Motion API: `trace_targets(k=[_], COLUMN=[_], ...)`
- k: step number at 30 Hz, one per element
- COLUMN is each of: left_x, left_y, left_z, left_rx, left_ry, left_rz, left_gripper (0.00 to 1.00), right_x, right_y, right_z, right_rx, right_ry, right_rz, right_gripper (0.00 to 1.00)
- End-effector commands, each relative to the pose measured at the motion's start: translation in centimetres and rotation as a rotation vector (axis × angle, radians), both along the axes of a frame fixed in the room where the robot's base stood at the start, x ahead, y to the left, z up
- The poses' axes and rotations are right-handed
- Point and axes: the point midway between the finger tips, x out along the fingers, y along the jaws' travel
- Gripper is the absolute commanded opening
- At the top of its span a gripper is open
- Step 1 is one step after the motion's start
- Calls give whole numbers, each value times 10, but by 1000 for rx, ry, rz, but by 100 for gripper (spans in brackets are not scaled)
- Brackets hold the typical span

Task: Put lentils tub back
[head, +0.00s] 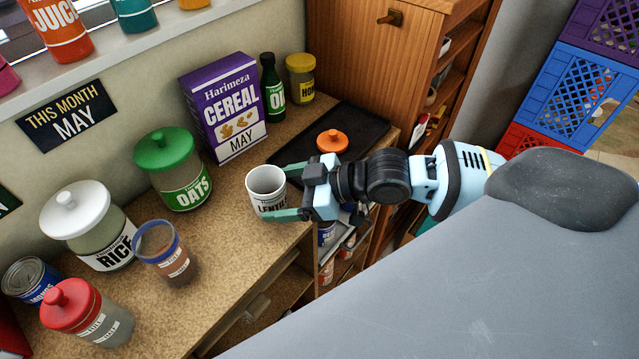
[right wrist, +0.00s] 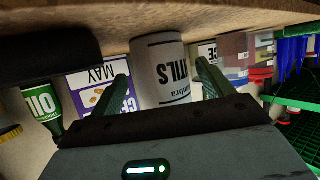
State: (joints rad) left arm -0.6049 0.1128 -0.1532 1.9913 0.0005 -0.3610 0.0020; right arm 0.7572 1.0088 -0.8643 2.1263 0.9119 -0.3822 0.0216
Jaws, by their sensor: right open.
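The lentils tub (head: 267,190) is a small white open-topped tub with a "LENTILS" label. It stands upright on the counter (head: 215,262) near its front edge. My right gripper (head: 284,191) reaches in from the right, open, with its green fingers on either side of the tub. In the right wrist view, the tub (right wrist: 163,72) appears upside down between the spread fingers (right wrist: 162,85), with a small gap at each side. An orange lid (head: 332,141) lies on the black tray (head: 352,128) behind the gripper. My left gripper is not in view.
The oats jar (head: 172,170), cereal box (head: 222,108), oil bottle (head: 272,88) and honey jar (head: 300,78) stand along the wall. The rice jar (head: 88,227), a blue-rimmed tub (head: 165,253) and a red-lidded jar (head: 88,313) stand at left.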

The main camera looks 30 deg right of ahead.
Motion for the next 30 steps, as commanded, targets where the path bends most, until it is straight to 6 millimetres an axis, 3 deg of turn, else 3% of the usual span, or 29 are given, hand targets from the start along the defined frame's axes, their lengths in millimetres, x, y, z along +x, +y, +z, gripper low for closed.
trace_targets(k=[15, 30], left_x=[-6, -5], left_y=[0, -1], left_z=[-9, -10], left_rx=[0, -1], left_ry=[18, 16], left_rz=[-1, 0], left_gripper=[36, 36], right_x=[-43, -56], right_y=[-53, -68], right_z=[26, 37], right_rx=[-2, 1], right_ry=[4, 2], right_rz=[0, 0], right_gripper=[80, 80])
